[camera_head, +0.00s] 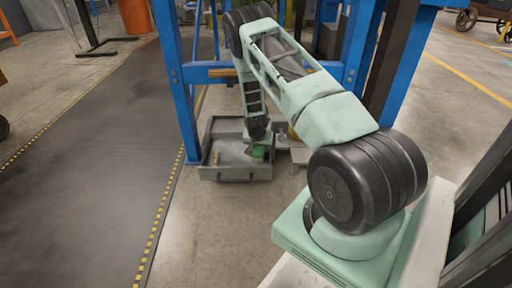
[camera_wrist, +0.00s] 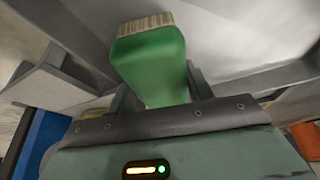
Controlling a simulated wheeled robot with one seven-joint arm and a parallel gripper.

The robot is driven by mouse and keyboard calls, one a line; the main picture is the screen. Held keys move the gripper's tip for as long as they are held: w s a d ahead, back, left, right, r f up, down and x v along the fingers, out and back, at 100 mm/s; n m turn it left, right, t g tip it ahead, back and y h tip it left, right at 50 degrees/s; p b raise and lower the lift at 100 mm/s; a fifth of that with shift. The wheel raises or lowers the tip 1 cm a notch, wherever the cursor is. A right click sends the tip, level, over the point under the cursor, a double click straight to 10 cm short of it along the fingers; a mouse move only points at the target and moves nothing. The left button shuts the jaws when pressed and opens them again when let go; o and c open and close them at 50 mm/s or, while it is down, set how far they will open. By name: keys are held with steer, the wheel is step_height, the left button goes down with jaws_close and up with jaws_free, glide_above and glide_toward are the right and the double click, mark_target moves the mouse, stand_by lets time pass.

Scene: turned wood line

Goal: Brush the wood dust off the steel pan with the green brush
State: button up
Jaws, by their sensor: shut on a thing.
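The steel pan (camera_head: 227,174) is a grey, low-walled tray on the floor between the blue posts in the head view. In the wrist view its pale floor (camera_wrist: 240,40) and grey walls lie beyond the brush. My gripper (camera_head: 258,145) is low over the right part of the pan. It is shut on the green brush (camera_wrist: 150,60), whose pale bristles point away from the gripper. I cannot tell whether the bristles touch the pan. Wood dust is too small to make out.
A small tan object (camera_head: 216,158) is at the pan's left part. Blue posts (camera_head: 176,80) stand on both sides of my arm, with a crossbar behind. A dark mat (camera_head: 90,150) with a yellow-dashed edge lies left. Bare concrete floor is in front of the pan.

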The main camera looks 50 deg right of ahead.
steer(key=shift+f, duration=0.15)
steer(key=shift+w+a, duration=1.15)
steer(key=shift+w, duration=0.15)
steer(key=shift+w+d+p, duration=0.1)
steer(key=shift+p, duration=0.45)
steer(key=shift+s+d+r+p, duration=0.2)
steer(key=shift+s+d+p, duration=0.4)
steer(key=shift+s+d, duration=0.6)
steer(key=shift+s+f, duration=0.15)
steer(key=shift+w+a+p, duration=0.3)
steer(key=shift+w+a, duration=0.85)
steer(key=shift+w, duration=0.2)
